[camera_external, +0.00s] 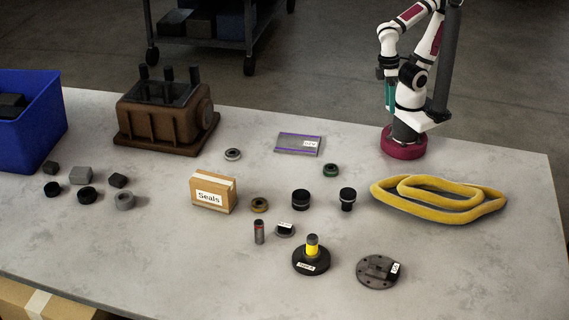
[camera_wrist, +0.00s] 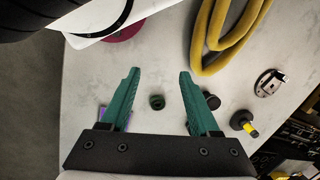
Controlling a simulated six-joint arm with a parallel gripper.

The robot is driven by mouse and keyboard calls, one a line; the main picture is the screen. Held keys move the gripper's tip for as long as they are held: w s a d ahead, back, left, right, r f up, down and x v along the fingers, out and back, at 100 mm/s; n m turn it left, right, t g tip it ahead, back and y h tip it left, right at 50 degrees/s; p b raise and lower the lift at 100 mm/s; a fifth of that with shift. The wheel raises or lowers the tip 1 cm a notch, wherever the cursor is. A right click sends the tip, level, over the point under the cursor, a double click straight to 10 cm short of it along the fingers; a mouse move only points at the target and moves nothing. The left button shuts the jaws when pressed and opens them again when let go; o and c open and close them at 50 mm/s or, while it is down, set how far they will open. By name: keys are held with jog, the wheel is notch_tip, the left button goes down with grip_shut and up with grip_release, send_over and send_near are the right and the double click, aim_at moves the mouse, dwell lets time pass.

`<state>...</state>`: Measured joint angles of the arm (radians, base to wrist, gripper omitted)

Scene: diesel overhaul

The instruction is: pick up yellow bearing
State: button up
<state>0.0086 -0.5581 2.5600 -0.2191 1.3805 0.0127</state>
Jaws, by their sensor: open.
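The yellow bearing (camera_external: 260,205) is a small dull-yellow ring lying flat on the table, just right of the Seals box, in the external view. I cannot make it out in the wrist view. My gripper (camera_external: 390,97) hangs high at the back right, well away from the yellow bearing. In the wrist view my gripper (camera_wrist: 158,73) has its green fingers wide apart with nothing between them. A dark green ring (camera_wrist: 157,102) lies on the table below, seen through the gap between the fingers.
The Seals box (camera_external: 213,194) stands close left of the yellow bearing. A red-and-grey cylinder (camera_external: 259,232) and a small labelled disc (camera_external: 285,230) lie in front. A yellow belt (camera_external: 438,198) lies at right. A brown housing (camera_external: 166,113) and blue bin (camera_external: 32,125) stand at left.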

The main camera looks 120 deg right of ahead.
jog(key=o, duration=0.5)
jog(key=n+t+h, duration=0.7)
jog(key=n+h, duration=0.5)
jog(key=n, duration=1.8)
send_over(260, 203)
jog(key=s+a, duration=0.8)
jog(key=a, duration=0.4)
notch_tip(260, 203, down, 14)
jog(key=shift+f, duration=0.2)
jog(key=x, duration=1.5)
jog(key=shift+f, duration=0.25)
jog(key=shift+c, duration=0.2)
